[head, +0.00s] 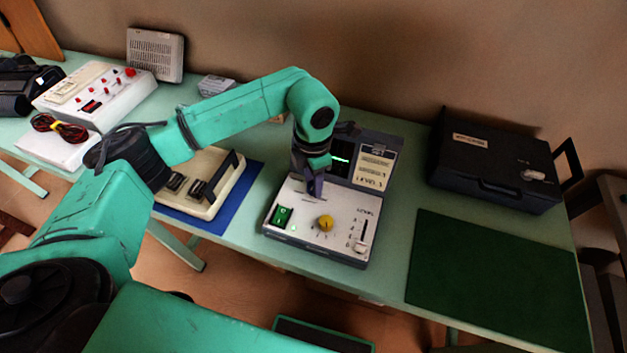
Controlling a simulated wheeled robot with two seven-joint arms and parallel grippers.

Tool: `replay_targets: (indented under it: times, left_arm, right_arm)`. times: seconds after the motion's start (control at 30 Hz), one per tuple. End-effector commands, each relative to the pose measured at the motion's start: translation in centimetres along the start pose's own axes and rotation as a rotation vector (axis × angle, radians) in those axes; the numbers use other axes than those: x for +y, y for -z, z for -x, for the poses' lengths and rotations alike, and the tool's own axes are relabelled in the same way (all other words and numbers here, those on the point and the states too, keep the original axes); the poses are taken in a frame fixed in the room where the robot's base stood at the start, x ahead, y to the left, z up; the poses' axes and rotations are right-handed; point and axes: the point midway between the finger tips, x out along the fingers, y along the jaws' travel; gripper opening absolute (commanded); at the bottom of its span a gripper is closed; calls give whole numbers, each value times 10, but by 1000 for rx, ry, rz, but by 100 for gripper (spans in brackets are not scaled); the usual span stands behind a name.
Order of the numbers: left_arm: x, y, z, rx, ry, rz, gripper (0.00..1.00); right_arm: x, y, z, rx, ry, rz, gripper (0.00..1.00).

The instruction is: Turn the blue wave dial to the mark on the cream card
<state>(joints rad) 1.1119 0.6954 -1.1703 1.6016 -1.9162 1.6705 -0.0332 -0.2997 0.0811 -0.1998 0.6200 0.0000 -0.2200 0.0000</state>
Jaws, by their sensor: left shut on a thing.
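The wave device (296,222) is a white-topped box on the table, with a raised dark panel at its back. My left gripper (315,183) points down onto the back part of the top face, shut on the blue wave dial (316,189). The gripper hides most of the dial, and its pointer cannot be made out. The cream card (376,166) is on the raised panel, right of a dark screen (341,160) with a green trace; its mark is too small to read. My right gripper is not in view.
The device also has a yellow knob (326,222), a green switch (281,215) and a slider (361,244). A cream device (213,200) on a blue mat stands left. A black case (493,160) and a bare dark green mat (495,280) are right.

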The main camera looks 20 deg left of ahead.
Motion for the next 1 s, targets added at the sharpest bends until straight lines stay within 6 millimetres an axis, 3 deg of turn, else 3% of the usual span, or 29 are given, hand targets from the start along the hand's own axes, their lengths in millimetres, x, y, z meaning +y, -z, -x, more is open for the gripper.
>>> replay_targets:
  times: [0.03,0.07,0.13,0.43,0.57,1.0]
  left_arm:
    - [1,-1,2,-5,-3,2,0]
    - [1,-1,2,-5,-3,2,43]
    - [1,-1,2,-5,-3,3,69]
    - [1,0,1,-2,-1,2,69]
    - [1,-1,12,-5,-2,3,69]
    - [1,-1,129,-5,-5,3,69]
  right_arm:
    - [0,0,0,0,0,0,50]
    - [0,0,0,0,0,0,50]
    - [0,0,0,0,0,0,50]
    - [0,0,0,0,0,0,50]
    - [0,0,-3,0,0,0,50]
    - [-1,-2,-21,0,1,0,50]
